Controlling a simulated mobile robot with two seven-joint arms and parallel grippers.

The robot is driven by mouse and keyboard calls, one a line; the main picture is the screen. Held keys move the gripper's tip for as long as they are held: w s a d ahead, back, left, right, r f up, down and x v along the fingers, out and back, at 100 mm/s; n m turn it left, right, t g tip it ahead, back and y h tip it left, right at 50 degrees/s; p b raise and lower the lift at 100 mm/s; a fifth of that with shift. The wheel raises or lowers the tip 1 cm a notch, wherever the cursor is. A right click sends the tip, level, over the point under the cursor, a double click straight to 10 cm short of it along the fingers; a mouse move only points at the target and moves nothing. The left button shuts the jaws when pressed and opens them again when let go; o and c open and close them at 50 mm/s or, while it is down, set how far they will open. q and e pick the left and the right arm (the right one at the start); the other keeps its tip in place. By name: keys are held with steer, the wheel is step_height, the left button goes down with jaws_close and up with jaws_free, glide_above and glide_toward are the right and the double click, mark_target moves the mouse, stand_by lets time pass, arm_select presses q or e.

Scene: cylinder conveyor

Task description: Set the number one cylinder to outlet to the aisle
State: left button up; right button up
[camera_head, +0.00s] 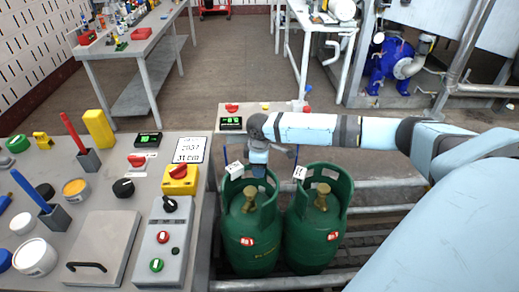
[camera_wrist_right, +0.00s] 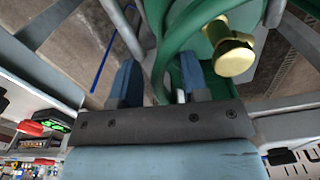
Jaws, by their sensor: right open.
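Two green gas cylinders stand upright side by side, the left one (camera_head: 250,238) and the right one (camera_head: 312,240). Each has a brass valve inside a green collar and a small white tag, too small to read, so I cannot tell which is number one. My right gripper (camera_head: 257,171) points down at the left cylinder's collar. In the right wrist view its fingers (camera_wrist_right: 162,82) are apart, with a green collar (camera_wrist_right: 170,45) close to or between them; contact is unclear. A brass valve (camera_wrist_right: 233,50) shows to the right. My left gripper is not in view.
A grey bench (camera_head: 100,225) at left holds a control box with a black knob (camera_head: 170,204), a yellow box with a red switch (camera_head: 180,178) and several tools. Metal conveyor rails (camera_head: 375,208) run around the cylinders. A panel with a green display (camera_head: 231,123) stands behind.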

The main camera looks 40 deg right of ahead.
step_height(320, 180, up, 13)
steer(key=p, duration=0.1)
steer(key=shift+r, duration=0.15)
